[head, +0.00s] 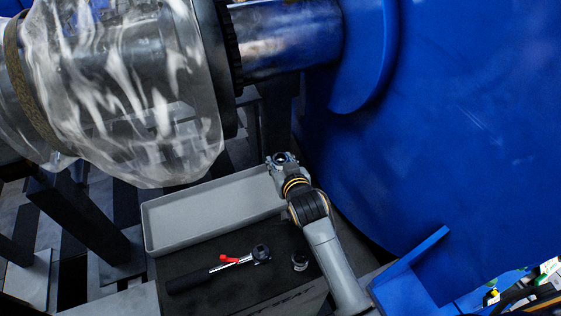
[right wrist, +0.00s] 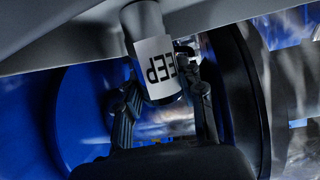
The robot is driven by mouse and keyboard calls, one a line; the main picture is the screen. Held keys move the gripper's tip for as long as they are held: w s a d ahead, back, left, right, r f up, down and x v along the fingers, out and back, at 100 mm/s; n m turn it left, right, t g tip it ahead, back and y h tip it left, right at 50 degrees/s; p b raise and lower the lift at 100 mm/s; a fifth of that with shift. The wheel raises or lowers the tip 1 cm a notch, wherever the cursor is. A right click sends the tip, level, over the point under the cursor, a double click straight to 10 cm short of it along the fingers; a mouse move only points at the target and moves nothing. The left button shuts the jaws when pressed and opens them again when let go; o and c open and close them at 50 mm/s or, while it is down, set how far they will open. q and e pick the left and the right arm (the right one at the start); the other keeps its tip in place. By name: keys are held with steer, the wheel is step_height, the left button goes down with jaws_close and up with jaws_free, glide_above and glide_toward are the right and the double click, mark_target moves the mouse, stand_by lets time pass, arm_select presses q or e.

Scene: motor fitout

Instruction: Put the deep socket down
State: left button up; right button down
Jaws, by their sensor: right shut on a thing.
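The deep socket (right wrist: 152,55) is a grey metal cylinder with a white label; the letters "EEP" show on it in the right wrist view. My right gripper (right wrist: 165,105) is shut on it, with one finger on each side. In the head view, my right gripper (head: 281,163) is at the right end of the grey tray, and the round dark end of the socket (head: 281,157) shows between its fingers. I cannot tell whether the socket touches the tray. My left gripper is not in view.
The long grey tray (head: 157,239) looks empty. In front of it, a torque wrench (head: 231,265) with a red part and a short socket (head: 299,262) lie on a dark top (head: 222,295). A large blue housing (head: 450,130) is close on the right. A plastic-wrapped part (head: 120,90) hangs at upper left.

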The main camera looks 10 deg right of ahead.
steer(key=c, duration=0.8)
jaws_free()
steer(key=shift+f, duration=0.15)
steer(key=shift+s+r, duration=0.25)
steer(key=a+v, duration=0.1)
steer(key=v, duration=1)
steer(key=shift+s+d+p, duration=0.25)
steer(key=shift+d+p, duration=0.15)
steer(key=shift+d, duration=0.1)
